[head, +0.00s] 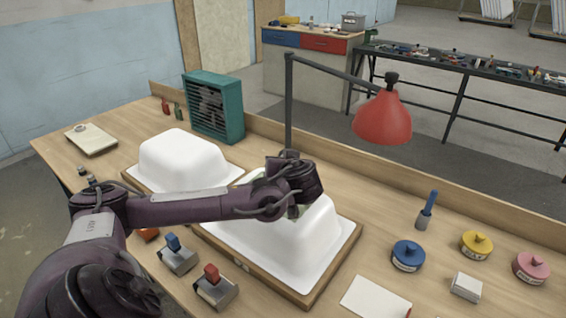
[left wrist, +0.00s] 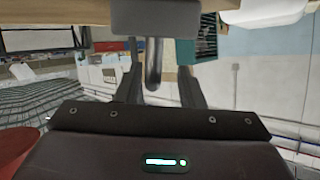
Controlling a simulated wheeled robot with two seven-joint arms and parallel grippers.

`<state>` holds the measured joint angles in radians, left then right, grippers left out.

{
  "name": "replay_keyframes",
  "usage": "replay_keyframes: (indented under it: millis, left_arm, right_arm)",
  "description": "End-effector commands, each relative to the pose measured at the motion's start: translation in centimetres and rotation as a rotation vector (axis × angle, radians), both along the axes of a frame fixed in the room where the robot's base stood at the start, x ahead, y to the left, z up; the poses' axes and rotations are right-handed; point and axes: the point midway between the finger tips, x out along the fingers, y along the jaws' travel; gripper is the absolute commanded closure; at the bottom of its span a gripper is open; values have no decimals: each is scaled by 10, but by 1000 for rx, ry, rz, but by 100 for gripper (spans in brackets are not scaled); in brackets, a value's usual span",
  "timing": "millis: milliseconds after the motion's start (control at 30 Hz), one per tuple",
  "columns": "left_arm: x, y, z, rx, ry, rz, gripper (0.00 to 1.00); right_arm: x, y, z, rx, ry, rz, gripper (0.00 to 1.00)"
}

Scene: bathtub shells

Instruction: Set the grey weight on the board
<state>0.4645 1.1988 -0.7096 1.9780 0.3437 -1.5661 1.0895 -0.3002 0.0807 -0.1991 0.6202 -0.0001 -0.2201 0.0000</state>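My left gripper (left wrist: 158,72) is over the right white shell (head: 285,248) in the head view, where my own arm hides its fingers. In the left wrist view its two fingers stand apart. A grey block with a curved metal handle, apparently the grey weight (left wrist: 155,18), shows at the fingertips. The handle lies between the fingers, with gaps visible beside it. I cannot see what the block rests on; it is hidden in the head view. A small pale green patch (head: 305,209) shows by the gripper on the shell; I cannot tell whether it is the board.
Another white shell (head: 180,160) stands to the left, with a teal heater (head: 215,105) behind. A red lamp (head: 383,118) overhangs the back right. Grey blocks with a blue handle (head: 177,255) and a red handle (head: 213,288) stand in front. Several round tins, including a blue one (head: 408,256), stand right.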

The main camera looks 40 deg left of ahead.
Motion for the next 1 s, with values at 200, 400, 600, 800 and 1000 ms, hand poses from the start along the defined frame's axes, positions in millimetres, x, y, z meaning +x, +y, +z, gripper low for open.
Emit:
replay_keyframes:
  millis: [200, 400, 600, 800, 1000]
  left_arm:
    - [0, 0, 0, 0, 0, 0, 65]
    - [0, 0, 7, 0, 0, 0, 65]
    - [-17, -27, 13, -2, -5, -5, 65]
    - [-41, -61, 30, -2, -5, -5, 65]
    - [-57, -84, 44, -2, -4, -3, 65]
  right_arm:
    - [0, 1, 0, 2, 0, 0, 66]
    - [0, 2, 7, 3, 0, 0, 66]
    - [0, 3, -15, 3, 0, 0, 66]
    - [0, 3, -33, 3, 0, 0, 66]
    - [0, 2, -40, 3, 0, 0, 66]
